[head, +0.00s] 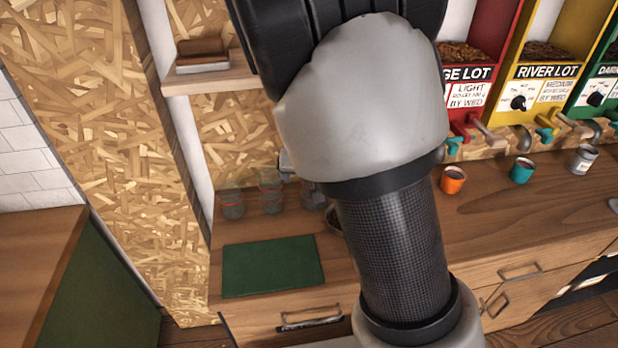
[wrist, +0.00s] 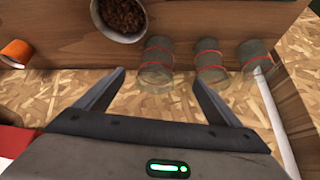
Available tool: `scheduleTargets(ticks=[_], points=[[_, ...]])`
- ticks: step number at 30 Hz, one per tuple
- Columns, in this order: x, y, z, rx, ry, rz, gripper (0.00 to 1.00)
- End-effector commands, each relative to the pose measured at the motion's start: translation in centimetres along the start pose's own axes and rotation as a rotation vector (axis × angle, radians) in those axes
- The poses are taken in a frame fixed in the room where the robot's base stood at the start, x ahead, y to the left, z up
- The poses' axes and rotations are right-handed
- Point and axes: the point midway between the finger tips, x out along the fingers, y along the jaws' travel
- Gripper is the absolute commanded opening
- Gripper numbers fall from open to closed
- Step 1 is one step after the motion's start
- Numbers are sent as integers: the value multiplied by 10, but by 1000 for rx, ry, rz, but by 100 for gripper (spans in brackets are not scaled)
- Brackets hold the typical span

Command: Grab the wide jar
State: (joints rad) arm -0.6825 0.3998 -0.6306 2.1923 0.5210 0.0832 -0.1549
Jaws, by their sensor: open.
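Three clear glass jars with red bands stand in a row at the back of the wooden counter. In the wrist view they are a left jar (wrist: 157,64), a middle jar (wrist: 210,62) and a right jar (wrist: 253,57). The left one looks slightly the widest, though nearness may add to that. In the head view the jars (head: 231,204) stand behind the green mat, the rightmost partly hidden by my arm. My gripper (wrist: 160,80) is open and empty, its fingers apart, with the left jar in line between the fingertips; I cannot tell the exact gap.
A bowl of dark beans (wrist: 122,16) stands close to the left jar. An orange cup (wrist: 16,53) is farther left. The green mat (head: 272,264) lies bare on the counter (head: 490,215). A chipboard wall rises behind the jars, with a shelf (head: 215,80) above. Bean dispensers (head: 545,85) line the right.

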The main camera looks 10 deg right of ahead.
Motion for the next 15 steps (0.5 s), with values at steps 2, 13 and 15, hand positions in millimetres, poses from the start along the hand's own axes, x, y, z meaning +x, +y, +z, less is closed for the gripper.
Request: scheduleTargets(ticks=[2, 13, 15], points=[[24, 2, 4, 2, -3, 3, 88], [94, 2, 2, 2, -4, 0, 88], [100, 1, 2, 1, -4, 0, 88]])
